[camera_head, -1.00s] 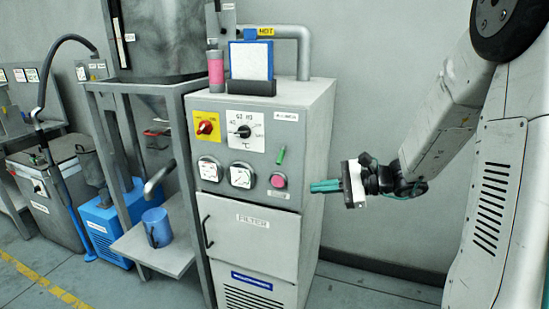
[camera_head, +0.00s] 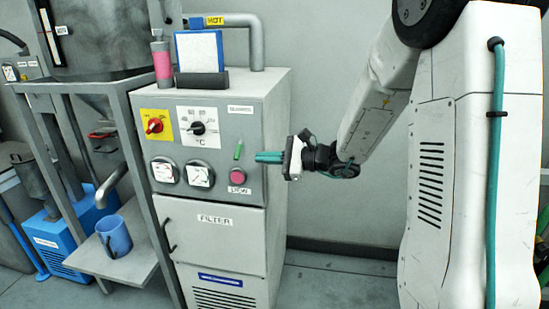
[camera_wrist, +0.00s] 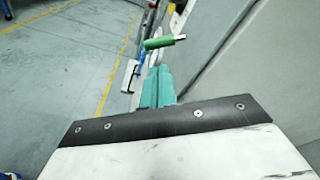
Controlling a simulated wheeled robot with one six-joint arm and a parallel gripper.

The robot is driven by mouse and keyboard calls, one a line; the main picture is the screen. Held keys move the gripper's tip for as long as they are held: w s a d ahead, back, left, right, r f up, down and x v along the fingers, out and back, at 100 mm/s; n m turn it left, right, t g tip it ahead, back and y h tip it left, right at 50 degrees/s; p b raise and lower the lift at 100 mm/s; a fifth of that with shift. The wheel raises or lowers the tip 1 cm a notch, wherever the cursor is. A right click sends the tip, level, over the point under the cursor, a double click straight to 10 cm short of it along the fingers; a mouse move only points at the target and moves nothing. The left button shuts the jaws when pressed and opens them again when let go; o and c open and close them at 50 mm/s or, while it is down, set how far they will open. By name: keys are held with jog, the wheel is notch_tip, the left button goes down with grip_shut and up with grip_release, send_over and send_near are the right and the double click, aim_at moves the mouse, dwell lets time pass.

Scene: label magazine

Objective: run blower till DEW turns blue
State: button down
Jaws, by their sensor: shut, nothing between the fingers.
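The grey dryer cabinet (camera_head: 215,130) stands in the middle of the head view. The round DEW indicator (camera_head: 237,176) on its front is pink, with its label below. Just above it a small green lever (camera_head: 238,150) sticks up at a slight tilt; the wrist view shows it as a green handle (camera_wrist: 165,42) beyond the fingertips. My gripper (camera_head: 258,157) has teal fingers, shut and empty, just right of the lever. A gap seems to separate them. The fingertips also show in the wrist view (camera_wrist: 158,82).
The panel also has a red knob (camera_head: 154,125), a temperature dial (camera_head: 198,128) and two gauges (camera_head: 181,172). The filter door (camera_head: 217,238) below is shut. A pipe marked HOT (camera_head: 240,20) runs on top. A blue mug (camera_head: 114,236) stands on a shelf at left.

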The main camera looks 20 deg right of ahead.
aim_at(238, 151)
jog(key=x, duration=0.6)
jog(key=shift+d, duration=0.1)
